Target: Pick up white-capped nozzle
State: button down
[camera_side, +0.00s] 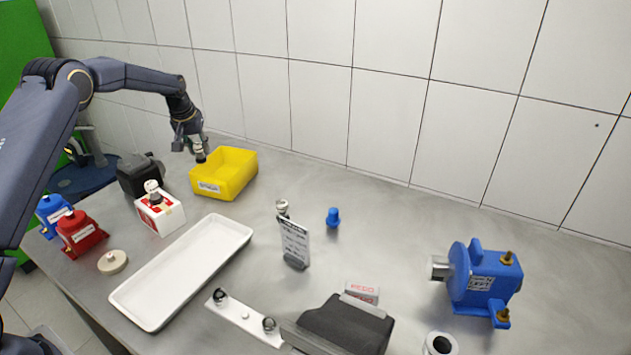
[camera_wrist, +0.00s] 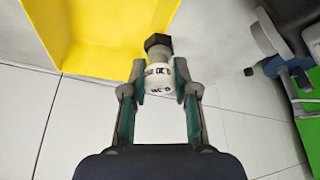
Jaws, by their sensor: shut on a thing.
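The white-capped nozzle (camera_wrist: 158,77) sits between the two fingers of my gripper (camera_wrist: 161,72) in the wrist view. It has a white body with dark markings and a dark hexagonal end that points away from the wrist. My gripper (camera_side: 189,143) is shut on it. In the side view, the nozzle (camera_side: 199,147) is held up just left of the yellow bin (camera_side: 222,192), near the bin's back left corner, with its dark end down. The fingers hide part of its sides.
A dark device (camera_side: 139,176) and a white-and-red box (camera_side: 160,212) stand left of the bin. The white tray (camera_side: 185,270) is empty. A label stand (camera_side: 294,243), a blue cap (camera_side: 333,218) and a blue pump (camera_side: 484,278) stand further right. The tiled wall rises behind.

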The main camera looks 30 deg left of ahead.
jog(key=shift+r, duration=0.1)
jog(key=shift+r, duration=0.6)
jog(key=s+d+r, duration=0.4)
jog(key=s+r, duration=0.7)
jog(key=s, duration=0.1)
jog(key=s+d+f, duration=0.1)
jog(key=d+f, duration=0.4)
jog(key=w+a+f, duration=0.1)
jog(key=w+f, duration=0.2)
jog(key=w, duration=0.1)
jog(key=w+a+f, duration=0.1)
jog(key=w+f, duration=0.2)
jog(key=w, duration=0.1)
jog(key=w+f, duration=0.3)
jog(key=w, duration=0.1)
jog(key=shift+a+f, duration=0.25)
jog(key=shift+a, duration=0.15)
jog(key=shift+w+a+f, duration=0.1)
jog(key=shift+w+f, duration=0.2)
jog(key=shift+f, duration=0.15)
jog(key=shift+w+f, duration=0.2)
jog(key=shift+f, duration=1.45)
